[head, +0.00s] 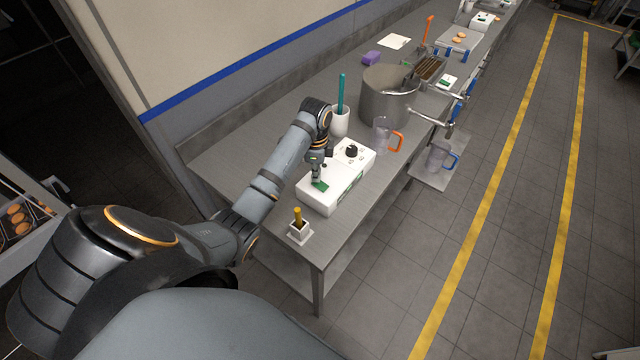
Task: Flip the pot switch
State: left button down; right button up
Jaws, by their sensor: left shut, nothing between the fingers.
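A long white control box (335,190) lies on the steel table. It has a black knob (352,151) on its far part and a green patch (320,186), which looks like a switch, on its near part. My left gripper (318,177) points down at the green patch, shut and empty, partly covering it. I cannot tell whether the fingertips touch it, or which way the switch is set. The large steel pot (376,108) stands behind the box. My right gripper is not in view.
A small white holder (299,236) with a yellow-topped piece stands at the table's near corner. A white cup (339,122) with a teal tool and a clear jug (382,136) with an orange handle stand close behind the box. A tiled aisle (480,200) is open on the right.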

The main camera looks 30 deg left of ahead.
pick_arm(q)
jog(key=shift+f, duration=0.6)
notch_tip(320, 180, up, 5)
jog(key=p, duration=0.5)
jog(key=shift+p, duration=0.4)
jog(key=shift+r, duration=1)
